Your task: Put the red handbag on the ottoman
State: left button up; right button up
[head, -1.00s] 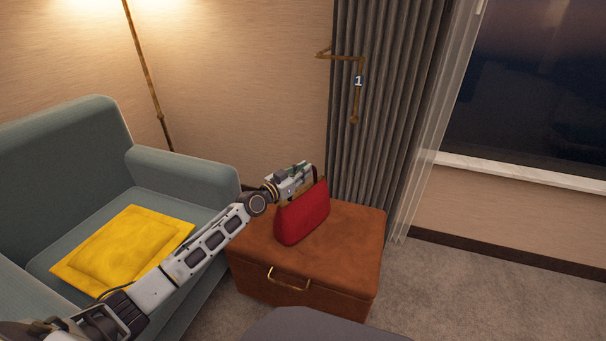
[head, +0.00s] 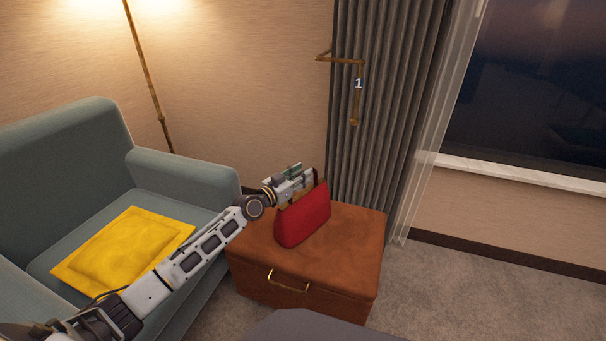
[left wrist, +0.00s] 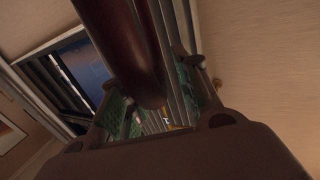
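The red handbag (head: 303,215) stands upright on top of the orange-brown ottoman (head: 350,250), toward its back. My left gripper (head: 296,178) is at the bag's top, beside its dark handle. In the left wrist view its two fingers with green pads (left wrist: 155,95) are spread apart. The dark red handle (left wrist: 125,45) shows between and above them, with no finger visibly closed on it. Part of the handle is hidden by the gripper in the head view. My right gripper is not in view.
A teal sofa (head: 185,165) with a yellow cushion (head: 125,250) stands left of the ottoman. A grey curtain (head: 385,120) hangs behind it. Carpet (head: 470,290) is clear to the right. A dark grey rounded shape fills the bottom middle.

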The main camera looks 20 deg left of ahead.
pick_arm(q)
jog(key=shift+p+v, duration=0.45)
jog(key=shift+v, duration=2.65)
jog(key=shift+s+a, duration=0.35)
jog(key=shift+s, duration=0.3)
jog(key=shift+p+v, duration=0.3)
jog(key=shift+v, duration=0.7)
jog(key=shift+s+a, duration=0.2)
jog(key=shift+s, duration=0.35)
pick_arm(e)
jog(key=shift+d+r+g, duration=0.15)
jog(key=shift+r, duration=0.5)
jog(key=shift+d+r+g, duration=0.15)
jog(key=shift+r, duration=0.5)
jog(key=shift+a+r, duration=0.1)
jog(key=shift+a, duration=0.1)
